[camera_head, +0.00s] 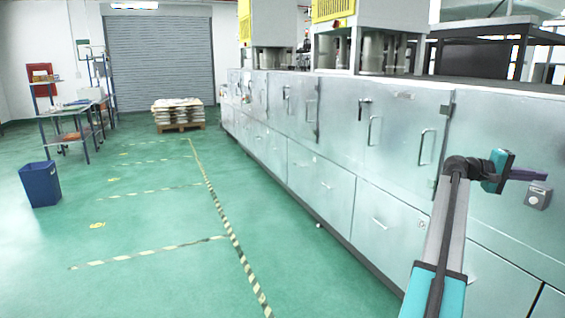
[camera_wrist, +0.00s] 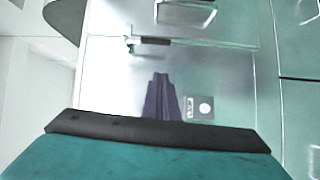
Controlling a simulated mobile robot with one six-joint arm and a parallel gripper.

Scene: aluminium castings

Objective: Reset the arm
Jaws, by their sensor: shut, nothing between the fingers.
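My arm reaches up from the lower right in the head view, in front of the metal cabinets. My gripper (camera_head: 541,175) is at its end, pointing right, close to a grey switch box on the cabinet front. In the wrist view my gripper (camera_wrist: 162,80) shows as two dark purple fingers lying together, shut with nothing between them. The gap between the fingertips and the cabinet face cannot be told.
The long row of metal cabinets (camera_head: 330,180) runs along the right. The switch box (camera_head: 537,196) also shows in the wrist view (camera_wrist: 199,108). A blue bin (camera_head: 40,184), a shelf table (camera_head: 72,112) and a loaded pallet (camera_head: 178,127) stand left. The green floor between is clear.

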